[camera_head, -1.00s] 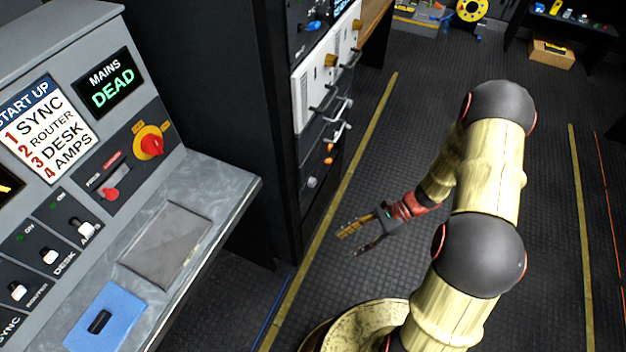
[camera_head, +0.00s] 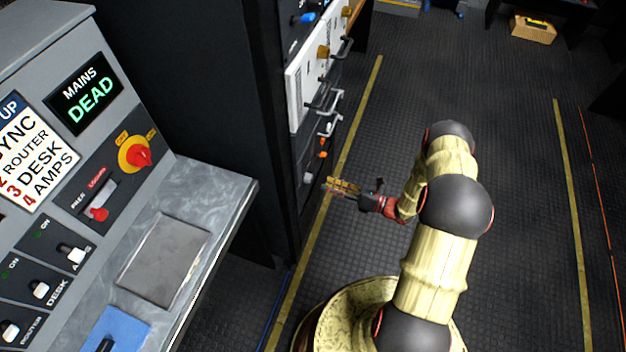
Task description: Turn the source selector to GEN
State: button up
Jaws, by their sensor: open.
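No label reading GEN is legible, and I cannot tell which control is the source selector. A red rotary knob (camera_head: 139,155) on a yellow plate sits on the sloped console panel at left; its small labels seem to read OFF and ON. A red-tipped lever (camera_head: 97,213) marked FREE and LOCKED is beside it. A screen (camera_head: 84,93) above reads MAINS DEAD. My gripper (camera_head: 331,186) is open and empty, over the floor in front of the dark rack, pointing left. It is well to the right of the console and touches nothing visible.
The dark rack (camera_head: 196,90) stands beside the console, with handles (camera_head: 330,122) and small knobs on its face. The grey console ledge (camera_head: 216,185) juts out, with a blue block (camera_head: 122,325) on it. Floor right of my arm is clear. A cardboard box (camera_head: 533,29) stands far back.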

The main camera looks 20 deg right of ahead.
aim_at(311, 180)
jog(key=b+x, duration=0.1)
jog(key=x, duration=0.5)
jog(key=shift+w+a+b, duration=0.15)
jog(key=shift+a+b, duration=0.2)
jog(key=shift+c, duration=0.8)
jog(key=c, duration=1)
